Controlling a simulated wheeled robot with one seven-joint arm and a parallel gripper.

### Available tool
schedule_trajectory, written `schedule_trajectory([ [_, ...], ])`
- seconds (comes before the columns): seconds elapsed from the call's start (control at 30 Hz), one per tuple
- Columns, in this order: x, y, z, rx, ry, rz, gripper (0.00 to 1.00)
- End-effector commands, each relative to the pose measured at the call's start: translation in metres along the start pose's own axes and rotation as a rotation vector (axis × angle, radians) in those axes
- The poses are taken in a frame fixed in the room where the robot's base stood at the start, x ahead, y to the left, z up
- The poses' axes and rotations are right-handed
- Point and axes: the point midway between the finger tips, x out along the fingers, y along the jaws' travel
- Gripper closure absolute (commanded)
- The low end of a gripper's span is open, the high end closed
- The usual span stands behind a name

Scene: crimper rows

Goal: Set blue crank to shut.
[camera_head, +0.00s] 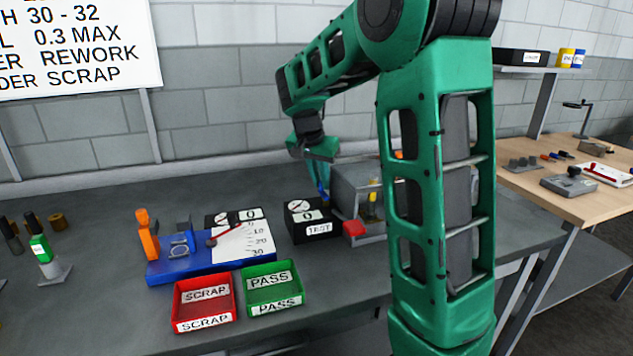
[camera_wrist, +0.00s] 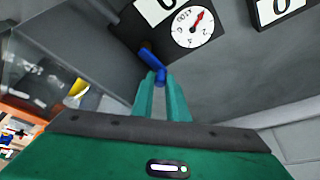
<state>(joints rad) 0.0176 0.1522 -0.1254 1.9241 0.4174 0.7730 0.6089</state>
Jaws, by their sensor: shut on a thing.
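The blue crank (camera_wrist: 151,60) is a short blue bar beside the black test box (camera_head: 310,222), which has a white dial and a "TEST" label. In the wrist view it slants from upper left down to my fingertips. It also shows in the head view (camera_head: 323,191), small and partly hidden. My gripper (camera_wrist: 161,77) has its green fingers close together on the lower end of the crank. In the wrist view the dial (camera_wrist: 193,27) has a red needle. No shut mark on the crank is readable.
A grey chamber with a clear front (camera_head: 358,188) and a red block (camera_head: 354,228) stands right of the test box. A blue gauge stand (camera_head: 205,262), red SCRAP tray (camera_head: 204,319) and green PASS tray (camera_head: 273,304) are at left. My arm hides the bench's right part.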

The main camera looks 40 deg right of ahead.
Motion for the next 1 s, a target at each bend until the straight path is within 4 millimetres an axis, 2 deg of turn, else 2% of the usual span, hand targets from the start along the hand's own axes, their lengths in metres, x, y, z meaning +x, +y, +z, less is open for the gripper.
schedule_trajectory([
  [0.13, -0.001, -0.001, -0.001, -0.002, 0.003, -0.004, 1.0],
  [0.17, -0.001, -0.001, -0.001, -0.002, 0.003, -0.004, 0.82],
  [0.2, -0.001, -0.001, -0.001, -0.002, 0.002, -0.004, 0.79],
  [0.57, -0.005, -0.001, -0.001, -0.002, 0.003, -0.004, 0.79],
  [0.67, -0.016, -0.001, -0.001, -0.003, 0.003, -0.005, 0.79],
  [1.0, -0.078, -0.003, 0.0, -0.003, 0.003, -0.006, 0.79],
])
